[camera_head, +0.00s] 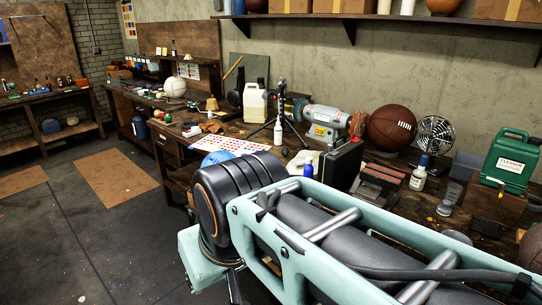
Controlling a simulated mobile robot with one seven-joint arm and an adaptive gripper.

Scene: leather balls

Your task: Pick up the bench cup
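I cannot say for sure which thing is the bench cup. A small clear or grey cup-like vessel (454,191) stands on the right part of the workbench (388,214), left of the green cleaner canister. A small brown cup-shaped thing (212,104) stands farther back on the bench, right of the white ball. My teal and black arm crosses the lower foreground and covers part of the bench. My gripper's fingers do not show.
A basketball (391,128), a fan (435,135), a bench grinder (326,122), a green canister (509,160), a white jug (255,103) and several bottles crowd the bench. A shelf (350,19) runs above. The floor (62,240) at left is open.

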